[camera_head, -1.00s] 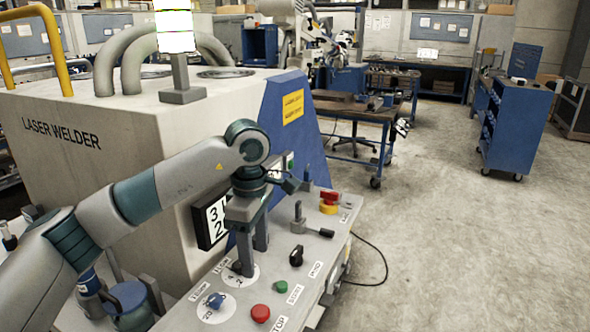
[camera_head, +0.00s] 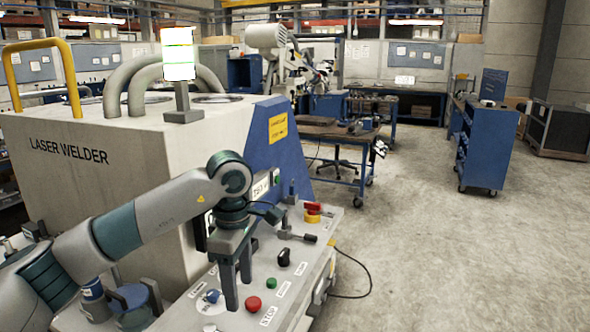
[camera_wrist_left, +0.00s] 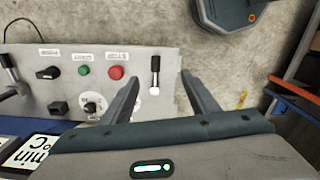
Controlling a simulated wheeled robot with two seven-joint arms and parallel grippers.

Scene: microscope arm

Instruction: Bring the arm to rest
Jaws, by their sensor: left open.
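My left arm (camera_head: 133,228) reaches in from the left in the head view, bent over the control panel beside the laser welder. In the left wrist view my left gripper (camera_wrist_left: 161,80) is open and empty. The fingers look clear of the panel, but the exact gap is hard to tell. My right gripper is not in view.
The laser welder (camera_head: 90,175) stands close on the left. A blue cabinet (camera_head: 488,145) stands far right. The floor (camera_head: 440,255) right of the panel is clear.

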